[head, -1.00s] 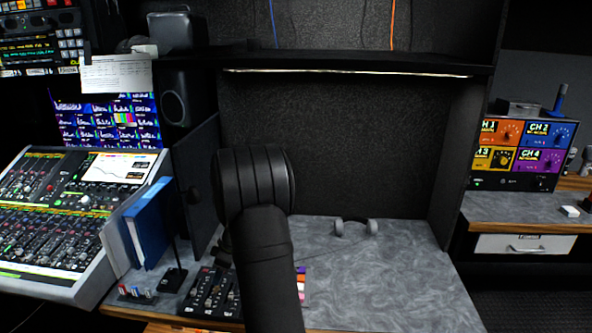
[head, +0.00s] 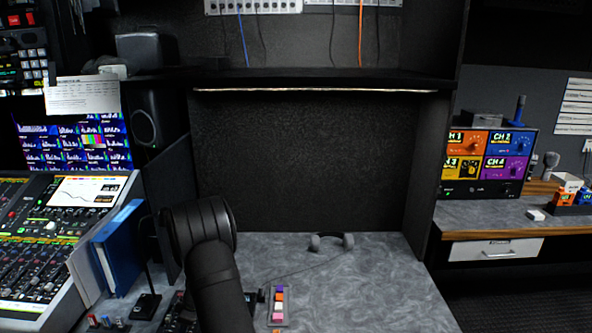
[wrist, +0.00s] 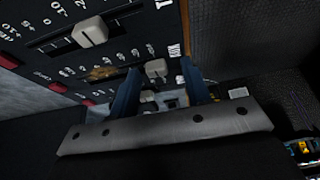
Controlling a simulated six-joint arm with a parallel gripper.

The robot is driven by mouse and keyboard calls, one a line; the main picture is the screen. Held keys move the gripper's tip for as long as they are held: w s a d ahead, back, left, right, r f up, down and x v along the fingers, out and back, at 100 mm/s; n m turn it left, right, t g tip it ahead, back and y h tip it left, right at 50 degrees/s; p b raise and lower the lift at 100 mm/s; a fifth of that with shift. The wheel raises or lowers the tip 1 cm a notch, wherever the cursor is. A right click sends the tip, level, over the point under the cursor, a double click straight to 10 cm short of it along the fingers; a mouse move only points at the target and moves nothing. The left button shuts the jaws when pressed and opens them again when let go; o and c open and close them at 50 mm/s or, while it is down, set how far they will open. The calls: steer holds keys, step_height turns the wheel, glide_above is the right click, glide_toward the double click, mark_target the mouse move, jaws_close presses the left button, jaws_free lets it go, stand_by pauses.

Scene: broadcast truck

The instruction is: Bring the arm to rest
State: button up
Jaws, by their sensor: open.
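My arm (head: 215,278) rises in the lower left of the head view, in front of the grey worktop, and hides my gripper there. In the wrist view my gripper (wrist: 160,92) shows two dark blue fingers standing apart, with nothing held between them. A black fader panel (wrist: 118,50) with pale sliding knobs fills the top left of that view, beyond the fingers. Whether the fingers touch the panel cannot be told.
Headphones (head: 331,242) lie on the worktop (head: 370,285), near a strip of coloured blocks (head: 279,303). A blue binder (head: 120,248) and a mixing console (head: 35,235) stand left. The worktop's right part is clear. An overhead shelf (head: 330,80) spans the bay.

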stand_by(0.3)
steer(key=v, duration=1.7)
steer(key=x, duration=1.6)
steer(key=shift+a+f, duration=0.15)
steer(key=shift+f, duration=0.2)
steer(key=shift+w+f, duration=0.15)
steer(key=shift+w, duration=0.2)
steer(key=shift+w+a, duration=0.1)
steer(key=shift+w, duration=0.35)
